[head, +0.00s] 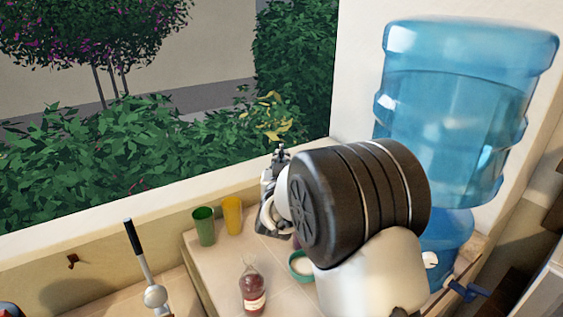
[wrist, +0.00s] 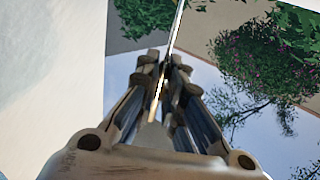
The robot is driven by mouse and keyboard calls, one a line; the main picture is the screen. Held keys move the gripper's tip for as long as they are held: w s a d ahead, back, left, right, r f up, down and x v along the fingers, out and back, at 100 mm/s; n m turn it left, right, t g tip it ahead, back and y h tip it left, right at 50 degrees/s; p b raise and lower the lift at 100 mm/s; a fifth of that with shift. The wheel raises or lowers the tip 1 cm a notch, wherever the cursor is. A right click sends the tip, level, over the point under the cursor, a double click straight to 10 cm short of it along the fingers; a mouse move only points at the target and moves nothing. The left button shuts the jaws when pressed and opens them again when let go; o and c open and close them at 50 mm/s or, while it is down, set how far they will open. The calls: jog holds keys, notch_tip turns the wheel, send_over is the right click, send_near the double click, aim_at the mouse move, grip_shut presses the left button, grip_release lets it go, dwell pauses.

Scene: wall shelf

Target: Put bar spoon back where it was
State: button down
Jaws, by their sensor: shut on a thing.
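My gripper (wrist: 164,62) is shut on the bar spoon (wrist: 177,26), a thin, shiny rod that runs up and out of the top of the wrist view. Part of the rod shows gold-lit between the fingers. In the head view my gripper (head: 279,160) is raised in front of the window opening, above the counter. The spoon cannot be made out clearly there, and my dark wrist hides much of the area behind it.
A green cup (head: 204,227) and a yellow cup (head: 232,216) stand by the sill. A red bottle (head: 253,289) and a teal bowl (head: 299,266) are on the tiled counter (head: 216,268). A blue water dispenser bottle (head: 455,120) stands right. A dark-handled metal tool (head: 137,245) rises at left.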

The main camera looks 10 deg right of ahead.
jog(key=shift+f+b, duration=0.35)
jog(key=c, duration=1.7)
grip_release()
jog(key=shift+r, duration=0.1)
